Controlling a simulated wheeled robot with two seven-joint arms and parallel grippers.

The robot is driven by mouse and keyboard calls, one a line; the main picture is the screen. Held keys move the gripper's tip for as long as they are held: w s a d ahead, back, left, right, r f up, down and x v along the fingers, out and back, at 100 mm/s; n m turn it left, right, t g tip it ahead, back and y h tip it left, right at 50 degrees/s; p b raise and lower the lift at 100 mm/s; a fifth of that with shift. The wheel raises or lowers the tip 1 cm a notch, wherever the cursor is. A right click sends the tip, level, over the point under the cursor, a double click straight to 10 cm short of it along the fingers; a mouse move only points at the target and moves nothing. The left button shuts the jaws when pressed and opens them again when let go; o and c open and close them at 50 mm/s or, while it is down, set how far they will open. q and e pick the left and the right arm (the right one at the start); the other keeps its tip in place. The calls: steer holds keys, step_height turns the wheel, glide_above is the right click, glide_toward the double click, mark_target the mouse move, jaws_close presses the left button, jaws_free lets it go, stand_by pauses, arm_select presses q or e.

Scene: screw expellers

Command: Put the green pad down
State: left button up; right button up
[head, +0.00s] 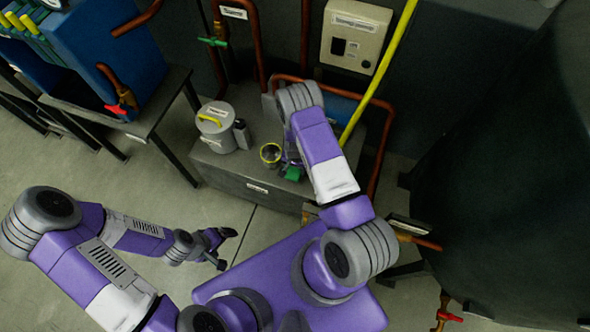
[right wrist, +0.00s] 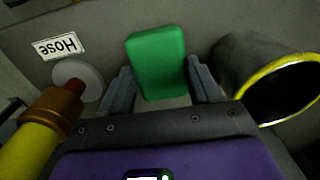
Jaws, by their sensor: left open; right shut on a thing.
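The green pad (head: 293,174) is at the front part of the grey box-like bench, near the glass with the yellow rim (head: 270,154). In the right wrist view the pad (right wrist: 156,60) sits between the two fingers of my right gripper (right wrist: 160,88), which is shut on it. I cannot tell whether the pad touches the surface below. In the head view my right arm hides part of my right gripper (head: 290,160). My left gripper (head: 222,248) is open and empty, low over the floor, away from the bench.
A grey lidded pot (head: 215,128) and a small dark bottle (head: 241,134) stand on the bench (head: 235,182). In the right wrist view a dark yellow-rimmed vessel (right wrist: 270,85) is close right and a yellow hose (right wrist: 30,140) with a brass end is left. A large dark tank (head: 500,160) stands right.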

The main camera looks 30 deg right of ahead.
steer(key=shift+f, duration=0.75)
steer(key=shift+f, duration=0.15)
steer(key=o, duration=0.9)
steer(key=shift+o, duration=0.2)
